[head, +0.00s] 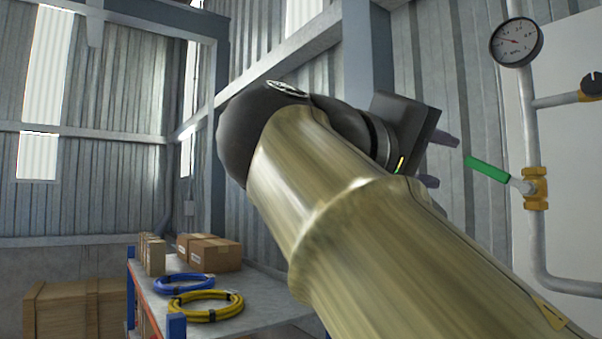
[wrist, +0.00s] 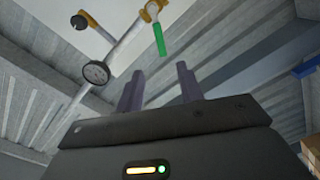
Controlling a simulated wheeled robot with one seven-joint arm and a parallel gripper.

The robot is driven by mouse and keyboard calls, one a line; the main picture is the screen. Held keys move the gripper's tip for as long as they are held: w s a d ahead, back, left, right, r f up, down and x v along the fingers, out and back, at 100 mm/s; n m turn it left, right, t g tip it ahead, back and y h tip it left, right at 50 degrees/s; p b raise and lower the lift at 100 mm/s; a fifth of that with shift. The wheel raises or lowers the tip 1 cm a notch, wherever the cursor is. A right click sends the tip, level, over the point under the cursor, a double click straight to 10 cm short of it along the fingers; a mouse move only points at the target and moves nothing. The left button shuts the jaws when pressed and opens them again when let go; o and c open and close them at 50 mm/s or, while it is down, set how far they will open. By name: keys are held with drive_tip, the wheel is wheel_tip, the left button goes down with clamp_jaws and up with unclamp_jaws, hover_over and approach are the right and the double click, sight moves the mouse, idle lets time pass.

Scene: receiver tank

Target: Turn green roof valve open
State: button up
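The green valve handle (head: 487,169) sticks out to the left of a brass valve body (head: 536,188) on a grey vertical pipe in the head view. It slopes slightly down toward the brass body. In the wrist view the green handle (wrist: 159,39) hangs below the brass valve (wrist: 151,10), beyond my fingertips. My gripper (head: 440,160) is just left of the handle in the head view, apart from it. In the wrist view my gripper (wrist: 161,82) has its two fingers spread with an empty gap between them. My arm hides part of the wall.
A round gauge (head: 516,42) tops the pipe, and another brass fitting with a dark knob (head: 590,88) sits to its right. A shelf (head: 262,309) at lower left holds cartons (head: 209,253), a blue coil (head: 184,284) and a yellow coil (head: 206,306).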

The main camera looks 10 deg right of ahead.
sight(483, 169)
drive_tip(key=p+x, duration=0.5)
drive_tip(key=x, duration=1.2)
drive_tip(key=shift+a, duration=0.1)
clamp_jaws()
